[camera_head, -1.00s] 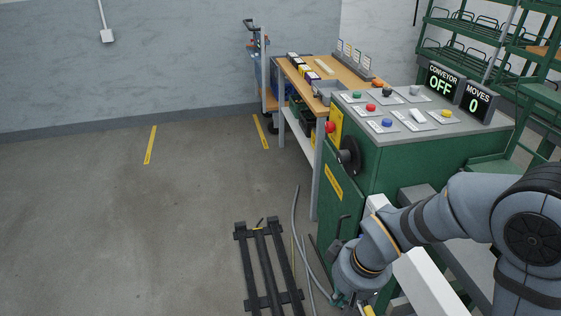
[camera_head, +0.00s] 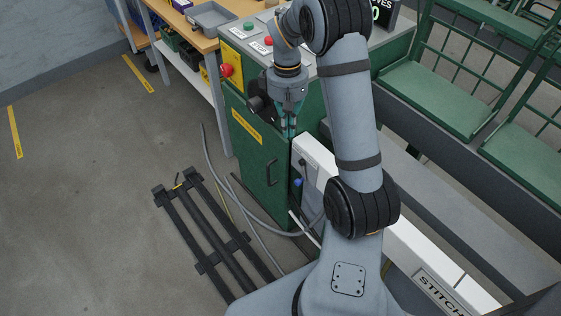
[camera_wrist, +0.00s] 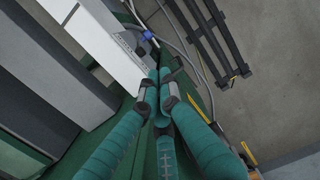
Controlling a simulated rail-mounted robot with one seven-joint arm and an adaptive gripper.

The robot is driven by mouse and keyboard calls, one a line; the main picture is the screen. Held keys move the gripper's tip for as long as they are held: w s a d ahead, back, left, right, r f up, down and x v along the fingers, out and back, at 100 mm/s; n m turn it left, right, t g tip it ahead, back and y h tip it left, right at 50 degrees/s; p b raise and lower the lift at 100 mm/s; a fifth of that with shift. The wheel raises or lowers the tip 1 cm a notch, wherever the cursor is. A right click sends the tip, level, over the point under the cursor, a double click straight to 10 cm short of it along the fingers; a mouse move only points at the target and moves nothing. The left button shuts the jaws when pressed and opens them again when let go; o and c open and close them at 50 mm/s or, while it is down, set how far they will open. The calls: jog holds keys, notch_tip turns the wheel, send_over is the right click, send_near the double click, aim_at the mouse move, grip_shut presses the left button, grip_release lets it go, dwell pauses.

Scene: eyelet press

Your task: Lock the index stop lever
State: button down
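My gripper (camera_head: 289,130) points down in front of the green press cabinet's corner, above the end of a white rail (camera_head: 315,152). Its teal fingers run close together in the wrist view (camera_wrist: 160,82), with the tips meeting and nothing visible between them. A small black lever-like part (camera_head: 303,164) is on the white rail's end face, with a blue knob (camera_head: 298,182) below it. The blue knob also shows beyond the fingertips in the wrist view (camera_wrist: 148,34). The gripper is apart from both. I cannot read a label that marks the index stop lever.
The green cabinet (camera_head: 258,165) has a black door handle (camera_head: 271,172) and a red button (camera_head: 226,70) on a yellow plate. A grey hose (camera_head: 212,165) and a black floor frame (camera_head: 208,232) lie at left. Open floor is further left.

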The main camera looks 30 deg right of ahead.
notch_tip(320, 180, down, 20)
jog(key=s+b, duration=0.1)
jog(key=s, duration=0.1)
jog(key=shift+r+b, duration=0.25)
jog(key=shift+b, duration=0.15)
jog(key=shift+s+d+f+b, duration=0.1)
jog(key=shift+s+f+b, duration=0.05)
jog(key=shift+s+b, duration=0.7)
jog(key=shift+w, duration=0.15)
